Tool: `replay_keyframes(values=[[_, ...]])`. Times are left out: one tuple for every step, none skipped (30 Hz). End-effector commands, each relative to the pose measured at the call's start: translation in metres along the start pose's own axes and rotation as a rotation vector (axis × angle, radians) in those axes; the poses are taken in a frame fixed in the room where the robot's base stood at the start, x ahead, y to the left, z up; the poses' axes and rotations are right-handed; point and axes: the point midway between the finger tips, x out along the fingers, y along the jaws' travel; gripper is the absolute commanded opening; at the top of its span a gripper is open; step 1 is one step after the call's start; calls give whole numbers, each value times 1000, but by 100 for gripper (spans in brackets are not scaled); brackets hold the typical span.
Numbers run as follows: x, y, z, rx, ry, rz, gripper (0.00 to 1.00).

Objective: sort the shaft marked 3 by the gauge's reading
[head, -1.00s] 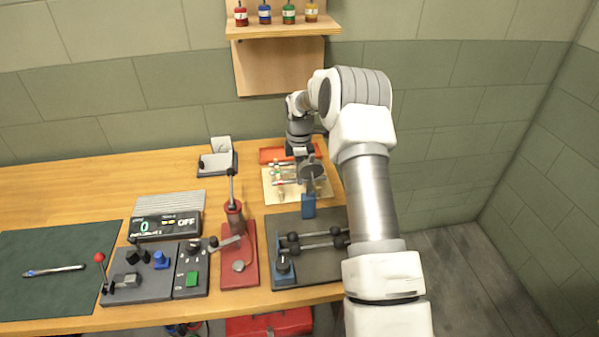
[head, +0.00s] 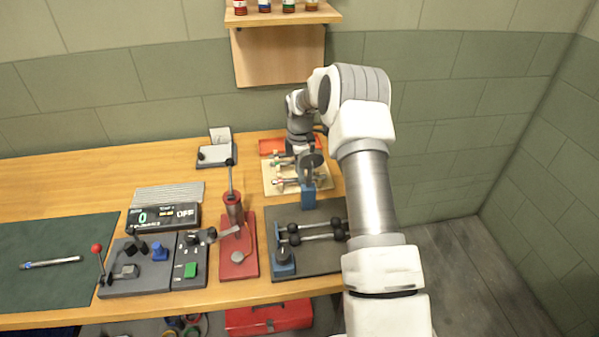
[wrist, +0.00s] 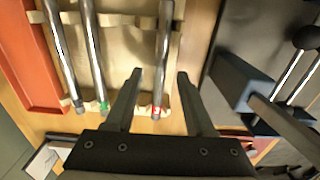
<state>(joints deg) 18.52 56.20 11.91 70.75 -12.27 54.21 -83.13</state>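Several metal shafts lie side by side on a pale wooden rack (head: 268,188), which also shows in the wrist view (wrist: 120,50). One shaft has a red-marked end (wrist: 161,75) and another a green-marked end (wrist: 93,60). I cannot read a 3 on any of them. My gripper (wrist: 160,74) is open, with its fingers apart on either side of the red-marked shaft and no visible contact.
An orange-red tray (wrist: 30,65) lies beside the rack. A dark plate (head: 325,263) with ball-ended bars is in front of it. A red lever press (head: 238,262), control boxes (head: 138,282) and a display (head: 163,217) stand left. Bare wood lies at the back left.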

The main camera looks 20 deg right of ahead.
Motion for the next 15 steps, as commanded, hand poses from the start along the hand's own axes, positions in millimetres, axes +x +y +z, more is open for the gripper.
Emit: replay_keyframes(values=[[0, 0, 0, 0, 0, 0, 54], [0, 0, 0, 0, 0, 0, 54], [0, 0, 0, 0, 0, 0, 54], [0, 0, 0, 0, 0, 0, 54], [1, 0, 0, 0, 0, -1, 54], [0, 0, 0, 0, 0, -1, 54], [0, 0, 0, 0, 0, -1, 54], [-1, 0, 0, 0, 0, -1, 54], [-3, 0, 0, 0, 0, -1, 54], [-6, 0, 0, 0, 0, 0, 54], [-9, 0, 0, 0, 0, 1, 54], [-15, 1, 0, 0, 0, 3, 54], [-20, 1, 0, 0, 0, 4, 54], [-26, 1, 0, 0, 0, 3, 54], [-35, 1, 0, 0, 0, 4, 54]])
